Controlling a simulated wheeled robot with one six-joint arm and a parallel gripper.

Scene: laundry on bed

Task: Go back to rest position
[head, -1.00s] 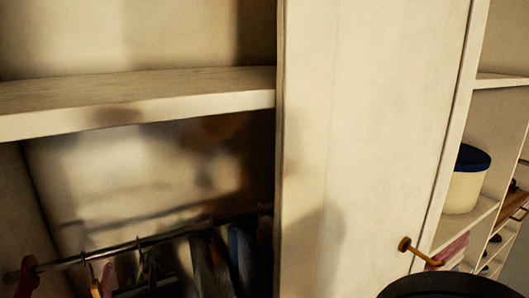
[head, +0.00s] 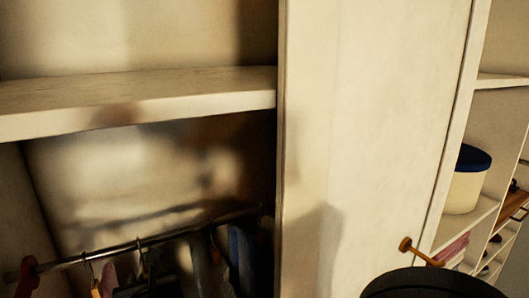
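My gripper is not clearly visible in the head view. A rounded black part of my own body shows at the bottom right edge, in front of the wardrobe door (head: 385,120). Its fingers, and anything they might hold, are out of the picture. The open wardrobe fills the left side, with a pale shelf (head: 140,98) above a metal clothes rail (head: 160,238).
Several garments (head: 205,262) hang from the rail on hooks. The door has a brass-coloured handle (head: 420,252) low on its right. Right of it, open shelves hold a cream container with a blue lid (head: 468,180) and folded pink cloth (head: 453,249).

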